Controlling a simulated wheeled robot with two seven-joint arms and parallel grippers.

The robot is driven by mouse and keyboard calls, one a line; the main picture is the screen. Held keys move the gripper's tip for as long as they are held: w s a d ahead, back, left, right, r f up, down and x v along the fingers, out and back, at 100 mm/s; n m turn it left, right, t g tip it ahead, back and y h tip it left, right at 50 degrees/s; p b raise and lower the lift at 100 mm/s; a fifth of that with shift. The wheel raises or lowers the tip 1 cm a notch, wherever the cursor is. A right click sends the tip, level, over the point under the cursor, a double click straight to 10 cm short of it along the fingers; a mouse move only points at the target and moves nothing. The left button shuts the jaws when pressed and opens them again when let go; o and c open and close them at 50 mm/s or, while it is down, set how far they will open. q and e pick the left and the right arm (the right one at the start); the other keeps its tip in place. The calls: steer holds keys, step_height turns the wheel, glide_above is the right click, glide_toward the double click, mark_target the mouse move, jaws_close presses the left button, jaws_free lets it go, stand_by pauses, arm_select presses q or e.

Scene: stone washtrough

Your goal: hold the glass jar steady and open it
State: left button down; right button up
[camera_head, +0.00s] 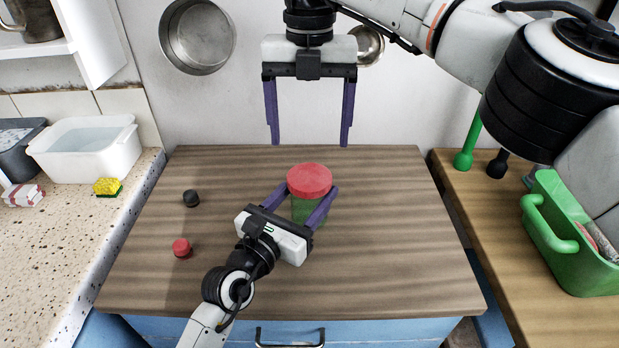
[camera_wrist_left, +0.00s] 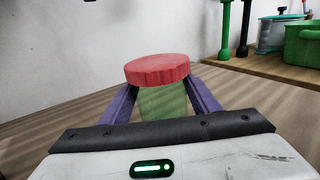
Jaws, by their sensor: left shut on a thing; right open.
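The glass jar (camera_head: 308,212) is greenish and stands upright on the wooden tabletop, with a wide red lid (camera_head: 310,181) on top. In the left wrist view the jar (camera_wrist_left: 162,103) shows between the fingers, with the red lid (camera_wrist_left: 157,69) above them. My left gripper (camera_head: 312,200) is shut on the jar's body below the lid; its purple fingers lie on either side. My right gripper (camera_head: 309,140) is open and empty, pointing down, above and behind the jar in the head view. Part of the jar's lower body is hidden by my left gripper.
A black cap (camera_head: 191,198) and a small red cap (camera_head: 181,247) lie on the tabletop (camera_head: 400,270) at left. A white basin (camera_head: 88,152) and a yellow sponge (camera_head: 107,187) are on the speckled counter. A green caddy (camera_head: 567,240) stands at right. The tabletop right of the jar is clear.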

mark_target(310, 176)
steer(key=shift+f+m, duration=1.35)
steer(key=shift+m, duration=1.55)
steer(key=shift+f+m, duration=1.3)
steer(key=shift+m, duration=1.6)
steer(key=shift+f+m, duration=1.35)
steer(key=shift+m, duration=1.55)
steer(key=shift+c, duration=0.5)
